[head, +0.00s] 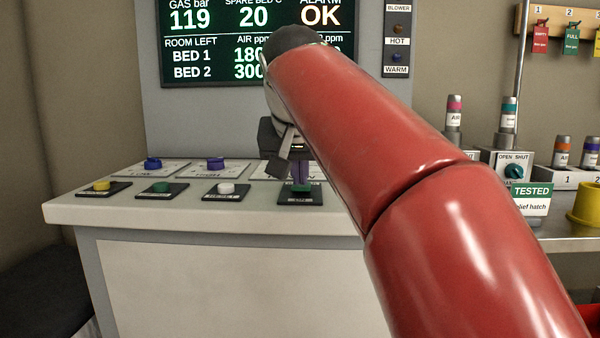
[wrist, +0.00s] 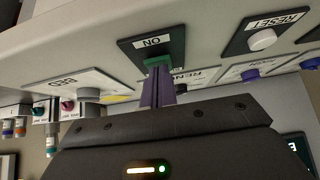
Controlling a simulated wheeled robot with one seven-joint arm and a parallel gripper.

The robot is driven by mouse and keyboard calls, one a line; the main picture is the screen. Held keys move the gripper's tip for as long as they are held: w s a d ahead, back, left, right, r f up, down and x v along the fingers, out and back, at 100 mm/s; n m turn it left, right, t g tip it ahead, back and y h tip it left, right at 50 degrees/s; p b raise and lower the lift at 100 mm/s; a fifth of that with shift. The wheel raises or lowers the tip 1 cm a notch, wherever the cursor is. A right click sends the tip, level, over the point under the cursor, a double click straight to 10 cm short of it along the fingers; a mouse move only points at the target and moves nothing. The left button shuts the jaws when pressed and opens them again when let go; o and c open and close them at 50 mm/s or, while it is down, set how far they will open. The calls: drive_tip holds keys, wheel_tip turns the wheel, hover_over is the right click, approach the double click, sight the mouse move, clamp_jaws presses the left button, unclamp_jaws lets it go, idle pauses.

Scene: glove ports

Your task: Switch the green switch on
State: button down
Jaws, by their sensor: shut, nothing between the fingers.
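The green switch (head: 302,188) sits on a black plate near the front edge of the console. In the wrist view the green switch (wrist: 176,61) is on its black plate with a label reading ON. My gripper (head: 300,180) points down at the switch, its purple fingers shut and empty. In the wrist view the fingertips of my gripper (wrist: 158,71) are right at the switch and hide part of it. I cannot tell whether they touch it or which way it is set.
To its left are a white button (head: 226,188), a green button (head: 160,187) and a yellow button (head: 101,186). A screen (head: 210,45) rises at the back. A side bench at right holds small bottles (head: 508,114) and a yellow container (head: 585,204).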

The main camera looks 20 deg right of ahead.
drive_tip(key=shift+s+f+t+b, duration=0.1)
drive_tip(key=shift+f+t+b, duration=0.2)
drive_tip(key=shift+f+b, duration=0.45)
drive_tip(key=shift+a+r+b, duration=0.1)
drive_tip(key=shift+r+b, duration=0.1)
drive_tip(key=shift+b, duration=0.25)
drive_tip(key=shift+r, duration=0.15)
drive_tip(key=shift+r+p, duration=0.15)
drive_tip(key=shift+p, duration=0.25)
drive_tip(key=shift+r+p, duration=0.65)
drive_tip(key=shift+p, duration=0.05)
